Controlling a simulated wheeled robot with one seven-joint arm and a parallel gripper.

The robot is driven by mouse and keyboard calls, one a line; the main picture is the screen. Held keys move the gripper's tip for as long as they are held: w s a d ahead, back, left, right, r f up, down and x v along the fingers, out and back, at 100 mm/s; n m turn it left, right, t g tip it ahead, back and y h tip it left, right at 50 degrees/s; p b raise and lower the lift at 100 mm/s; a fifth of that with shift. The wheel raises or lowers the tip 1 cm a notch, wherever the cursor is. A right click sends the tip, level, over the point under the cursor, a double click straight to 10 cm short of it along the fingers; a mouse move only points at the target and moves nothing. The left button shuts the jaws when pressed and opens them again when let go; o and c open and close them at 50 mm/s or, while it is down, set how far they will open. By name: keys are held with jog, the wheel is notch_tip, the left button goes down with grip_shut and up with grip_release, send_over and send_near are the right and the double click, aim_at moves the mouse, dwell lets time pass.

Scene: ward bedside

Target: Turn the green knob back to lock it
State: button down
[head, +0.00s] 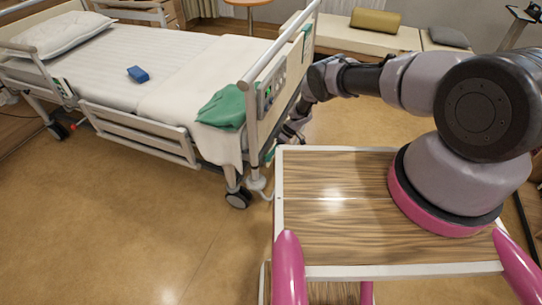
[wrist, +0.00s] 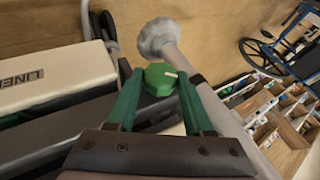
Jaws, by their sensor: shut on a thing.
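The green knob (wrist: 160,79) shows in the wrist view as a round cap with a short white mark toward its right side. My gripper (wrist: 159,84) has one green finger on each side of the knob and is shut on it. In the head view my gripper (head: 271,154) is low at the foot end of the bed (head: 190,62). There the knob is hidden, so its setting cannot be read from that side.
A pale tube with a rounded grey end (wrist: 158,37) passes close beside the knob. A box labelled LINEN (wrist: 50,75) is at left in the wrist view. A wheelchair (wrist: 285,45) and a stocked shelf (wrist: 275,115) are at right. A green cloth (head: 222,108) hangs on the bed.

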jog(key=shift+g+y, duration=0.3)
jog(key=shift+g, duration=0.2)
dwell(0.4)
jog(key=shift+c, duration=1.5)
grip_release()
jog(key=v, duration=1)
jog(key=shift+d+r, duration=0.2)
jog(key=shift+r, duration=0.1)
jog(key=shift+w, duration=0.15)
